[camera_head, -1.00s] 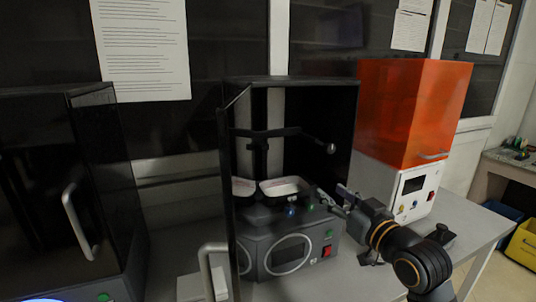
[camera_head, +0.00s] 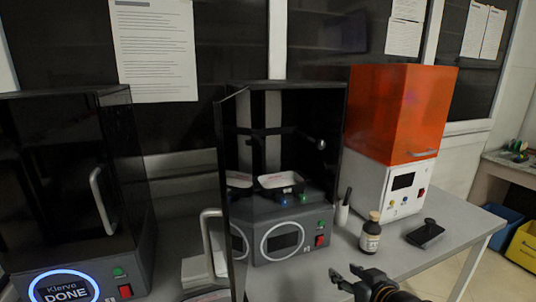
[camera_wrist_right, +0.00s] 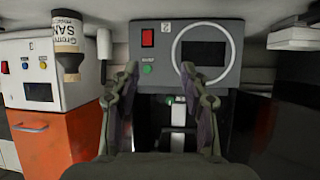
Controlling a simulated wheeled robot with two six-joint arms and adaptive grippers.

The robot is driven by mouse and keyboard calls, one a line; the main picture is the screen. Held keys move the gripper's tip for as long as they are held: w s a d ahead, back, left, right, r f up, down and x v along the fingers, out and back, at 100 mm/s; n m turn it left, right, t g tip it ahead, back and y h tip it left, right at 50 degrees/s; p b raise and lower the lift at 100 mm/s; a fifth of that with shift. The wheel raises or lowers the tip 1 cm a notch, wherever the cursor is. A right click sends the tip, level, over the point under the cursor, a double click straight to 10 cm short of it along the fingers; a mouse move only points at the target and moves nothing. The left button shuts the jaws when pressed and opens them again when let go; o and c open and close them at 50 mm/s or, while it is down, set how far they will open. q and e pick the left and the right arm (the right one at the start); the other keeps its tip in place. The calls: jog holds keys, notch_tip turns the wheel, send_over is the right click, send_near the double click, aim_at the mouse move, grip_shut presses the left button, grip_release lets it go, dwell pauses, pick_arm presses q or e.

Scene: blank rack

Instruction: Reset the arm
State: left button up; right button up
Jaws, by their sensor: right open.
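My right gripper (camera_head: 350,278) is low at the front edge of the table in the head view, below the open black machine (camera_head: 292,228). In the right wrist view my right gripper (camera_wrist_right: 162,90) shows two fingers spread apart with nothing between them. The machine's control panel (camera_wrist_right: 165,50) lies beyond the fingertips there, with a red switch and a round ring. Two white trays sit inside the machine, the right one (camera_head: 281,180) and the left one (camera_head: 239,180). My left gripper is not in view.
A brown bottle (camera_head: 370,236) and a black tool (camera_head: 425,233) stand on the table right of the machine. An orange-topped white machine (camera_head: 396,140) is behind them. Another black machine (camera_head: 75,190), its ring reading DONE, is at left. The open door (camera_head: 232,200) projects forward.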

jog(key=s+d+f+m+g+h, duration=0.15)
jog(key=s+f+g, duration=0.25)
jog(key=s+f, duration=0.65)
jog(key=s+d+f+g+h, duration=0.25)
jog(key=s+f+g, duration=0.25)
jog(key=s+f, duration=0.5)
jog(key=s+d+f+p, duration=0.1)
jog(key=d+f+p, duration=0.15)
jog(key=f, duration=0.75)
jog(key=s+d+f+p, duration=0.1)
jog(key=s+f+p, duration=0.15)
jog(key=f, duration=0.65)
pick_arm(q)
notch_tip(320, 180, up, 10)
jog(key=p, duration=0.5)
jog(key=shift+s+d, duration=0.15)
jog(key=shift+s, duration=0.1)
pick_arm(e)
jog(key=s+f+g, duration=0.1)
jog(key=s+f, duration=0.5)
jog(key=s, duration=0.2)
jog(key=s+d+f+g, duration=0.1)
jog(key=s+f, duration=0.5)
jog(key=s, duration=0.3)
jog(key=shift+s+f+m, duration=0.15)
jog(key=shift+s+m, duration=0.15)
jog(key=shift+m, duration=0.05)
